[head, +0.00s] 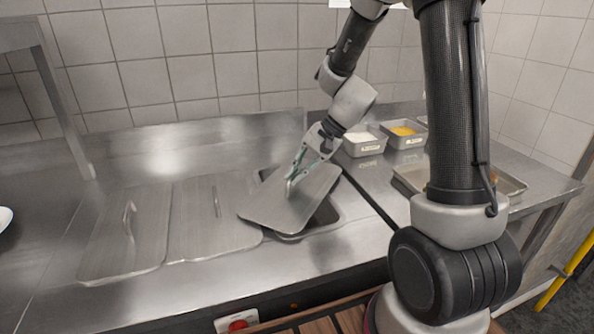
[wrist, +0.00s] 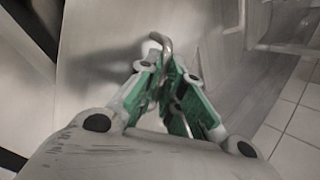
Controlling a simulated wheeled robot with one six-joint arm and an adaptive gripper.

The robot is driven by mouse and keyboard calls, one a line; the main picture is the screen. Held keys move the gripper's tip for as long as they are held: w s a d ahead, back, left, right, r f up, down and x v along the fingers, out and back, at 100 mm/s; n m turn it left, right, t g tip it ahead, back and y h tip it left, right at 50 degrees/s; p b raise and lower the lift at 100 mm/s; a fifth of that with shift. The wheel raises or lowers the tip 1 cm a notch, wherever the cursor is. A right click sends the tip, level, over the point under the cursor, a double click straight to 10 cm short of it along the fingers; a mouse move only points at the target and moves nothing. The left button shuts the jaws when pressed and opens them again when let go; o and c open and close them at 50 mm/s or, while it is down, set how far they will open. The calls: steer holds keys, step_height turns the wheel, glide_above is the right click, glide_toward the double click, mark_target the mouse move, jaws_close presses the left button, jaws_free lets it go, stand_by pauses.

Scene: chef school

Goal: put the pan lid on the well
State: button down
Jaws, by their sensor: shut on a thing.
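The pan lid (head: 276,205) is a flat, grey metal plate with a bent-bar handle. My gripper (head: 295,178) is shut on its handle (wrist: 160,42), which shows between the green fingers (wrist: 172,85) in the wrist view. The lid is tilted and lies partly over the well (head: 325,216), a rectangular opening in the steel counter. The well's right and front rim and part of its dark inside show past the lid. Whether the lid touches the rim I cannot tell.
Two flat lids with handles lie on the counter to the left, one farther left (head: 127,235) and one nearer (head: 211,225). Pans with white (head: 364,142) and yellow (head: 405,133) contents stand at the back right. A shallow tray (head: 409,180) sits behind my arm. A tiled wall is behind.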

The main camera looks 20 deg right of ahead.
steer(key=shift+f, duration=0.15)
steer(key=c, duration=1.5)
jaws_free()
